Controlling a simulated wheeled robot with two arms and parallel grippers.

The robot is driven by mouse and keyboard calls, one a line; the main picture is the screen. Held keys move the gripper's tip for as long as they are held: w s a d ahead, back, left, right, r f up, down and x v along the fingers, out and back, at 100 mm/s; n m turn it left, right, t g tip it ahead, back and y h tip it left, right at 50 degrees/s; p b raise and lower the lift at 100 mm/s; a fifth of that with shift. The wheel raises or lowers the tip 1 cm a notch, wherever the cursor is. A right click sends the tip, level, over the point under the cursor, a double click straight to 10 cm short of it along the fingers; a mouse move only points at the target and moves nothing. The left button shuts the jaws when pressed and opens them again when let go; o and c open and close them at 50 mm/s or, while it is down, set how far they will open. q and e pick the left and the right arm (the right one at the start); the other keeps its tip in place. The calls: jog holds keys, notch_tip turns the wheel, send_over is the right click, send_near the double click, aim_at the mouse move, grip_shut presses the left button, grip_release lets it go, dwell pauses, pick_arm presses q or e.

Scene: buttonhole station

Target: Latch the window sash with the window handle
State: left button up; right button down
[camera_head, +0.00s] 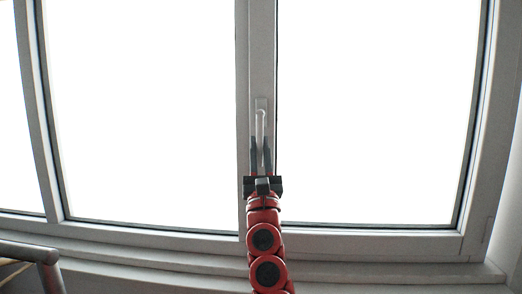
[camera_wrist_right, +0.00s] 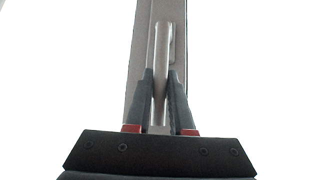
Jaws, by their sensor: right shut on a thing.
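The window handle (camera_head: 261,122) is a pale lever on the upright frame between two panes. It hangs straight down from its mount. My right gripper (camera_head: 261,143) reaches up from below and is shut on the lower part of the handle. In the right wrist view the handle (camera_wrist_right: 160,55) runs between the two dark fingers (camera_wrist_right: 160,95), which close on it from both sides. The handle's lower end is partly hidden by the gripper. The window sash (camera_head: 470,120) is on the right and looks flush with its frame. My left gripper is not in view.
A bright pane (camera_head: 150,110) fills the left side. The sill (camera_head: 390,270) runs along the bottom below the frame. A dark metal rail (camera_head: 35,253) stands at the lower left corner. The space in front of the panes is clear.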

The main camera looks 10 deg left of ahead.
jog(key=shift+r+h, duration=0.15)
jog(key=shift+h, duration=0.15)
jog(key=c, duration=0.8)
grip_release()
jog(key=shift+s+f, duration=0.15)
jog(key=shift+f, duration=0.2)
jog(key=b+v, duration=0.6)
jog(key=v, duration=1.1)
jog(key=shift+b, duration=0.35)
jog(key=shift+d, duration=0.1)
